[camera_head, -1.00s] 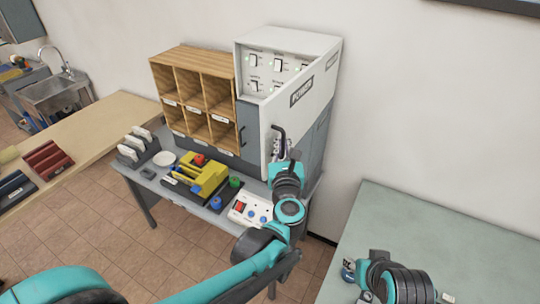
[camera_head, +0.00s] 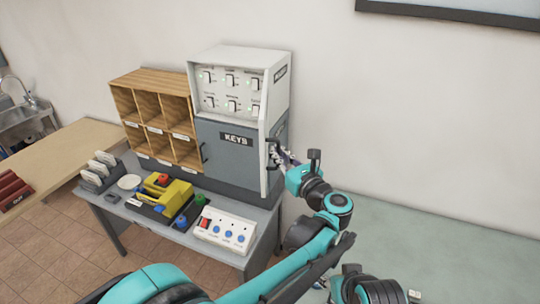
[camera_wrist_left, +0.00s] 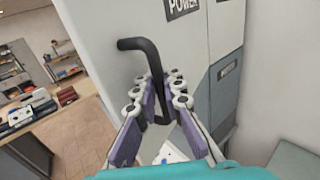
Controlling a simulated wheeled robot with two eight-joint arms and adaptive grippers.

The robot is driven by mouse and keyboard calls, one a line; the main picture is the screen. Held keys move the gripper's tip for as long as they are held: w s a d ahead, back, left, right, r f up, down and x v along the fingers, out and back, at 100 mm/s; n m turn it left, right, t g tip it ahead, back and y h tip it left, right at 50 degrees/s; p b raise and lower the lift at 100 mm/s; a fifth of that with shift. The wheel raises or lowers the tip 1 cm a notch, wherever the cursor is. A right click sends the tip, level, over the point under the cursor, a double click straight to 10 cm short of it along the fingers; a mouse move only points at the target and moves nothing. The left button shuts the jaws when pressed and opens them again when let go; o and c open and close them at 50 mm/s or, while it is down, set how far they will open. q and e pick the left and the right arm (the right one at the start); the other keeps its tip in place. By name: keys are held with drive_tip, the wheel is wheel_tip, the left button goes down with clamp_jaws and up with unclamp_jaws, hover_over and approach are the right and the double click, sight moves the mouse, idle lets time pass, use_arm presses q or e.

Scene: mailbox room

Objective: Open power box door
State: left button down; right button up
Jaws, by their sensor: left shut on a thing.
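The power box (camera_head: 228,88) is the white upper unit of the cabinet, with its switch panel uncovered. Its white door (camera_head: 280,115) is swung far out to the right and shows nearly edge-on in the head view. In the left wrist view the door (camera_wrist_left: 105,22) fills the upper middle, with a POWER label. My left gripper (camera_head: 277,152) is at the door's dark bent handle (camera_wrist_left: 140,45). In the left wrist view its purple-padded fingers (camera_wrist_left: 160,88) are shut around the handle's vertical part. My right gripper is not visible; only dark arm parts show at the bottom right.
A grey KEYS door (camera_head: 235,155) below the switches is closed. Wooden pigeonholes (camera_head: 155,112) stand left of it. A yellow device (camera_head: 172,195) and a white button panel (camera_head: 223,230) are on the desk. A pale green table (camera_head: 455,250) lies at right.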

use_arm(q)
drive_tip(key=w+d+n+g+y, duration=0.1)
drive_tip(key=d+n+g+y, duration=0.1)
drive_tip(key=d, duration=0.5)
drive_tip(key=shift+d+n+y, duration=0.15)
drive_tip(key=shift+n+y, duration=0.25)
drive_tip(key=shift+y, duration=0.4)
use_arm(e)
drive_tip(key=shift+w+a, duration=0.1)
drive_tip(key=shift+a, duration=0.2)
use_arm(q)
drive_tip(key=c, duration=1.9)
unclamp_jaws()
drive_tip(key=shift+s+d, duration=0.1)
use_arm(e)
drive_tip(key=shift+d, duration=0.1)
